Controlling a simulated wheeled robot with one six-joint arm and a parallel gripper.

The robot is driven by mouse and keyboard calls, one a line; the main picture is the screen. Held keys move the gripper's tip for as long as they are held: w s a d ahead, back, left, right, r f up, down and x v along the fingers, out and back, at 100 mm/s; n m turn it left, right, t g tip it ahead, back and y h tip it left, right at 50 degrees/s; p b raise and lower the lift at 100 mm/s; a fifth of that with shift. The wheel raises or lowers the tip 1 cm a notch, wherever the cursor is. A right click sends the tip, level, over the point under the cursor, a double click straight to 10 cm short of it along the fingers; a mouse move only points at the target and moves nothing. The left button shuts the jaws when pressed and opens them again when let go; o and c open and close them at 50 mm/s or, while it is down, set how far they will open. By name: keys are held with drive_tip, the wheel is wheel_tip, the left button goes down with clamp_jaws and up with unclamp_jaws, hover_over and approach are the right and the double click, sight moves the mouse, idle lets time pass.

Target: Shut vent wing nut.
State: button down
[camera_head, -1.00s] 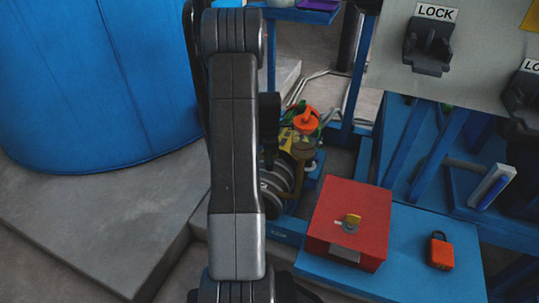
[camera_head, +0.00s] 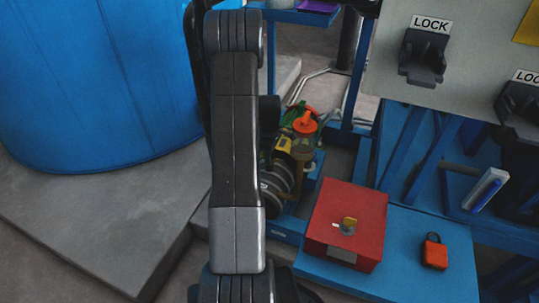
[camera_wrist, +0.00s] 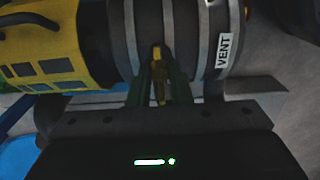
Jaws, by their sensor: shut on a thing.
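The vent wing nut (camera_wrist: 158,72) is a small brass-coloured piece in the middle of the wrist view. It sits against a dark, grey-banded round body (camera_wrist: 180,35) with a white VENT label (camera_wrist: 223,50) to its right. My gripper (camera_wrist: 159,86) reaches up from the bottom, with one dark finger on each side of the wing nut, shut on it. The nut's exact angle is hard to read in the dim light. In the head view my arm hides the gripper and the nut; part of the banded body (camera_head: 277,190) shows beside the arm.
A yellow unit (camera_wrist: 45,45) lies left of the nut. In the head view, an orange knob (camera_head: 305,122) stands near the banded body. A red box (camera_head: 348,215) and an orange padlock (camera_head: 434,252) sit on a blue bench. A blue tank (camera_head: 95,85) stands left.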

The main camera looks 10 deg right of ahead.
idle(0.5)
drive_tip(key=c, duration=1.3)
unclamp_jaws()
wheel_tip(320, 180, up, 14)
drive_tip(key=p, duration=0.4)
drive_tip(key=shift+f, duration=0.15)
wheel_tip(320, 180, down, 14)
drive_tip(key=b, duration=0.4)
drive_tip(key=shift+r, duration=0.25)
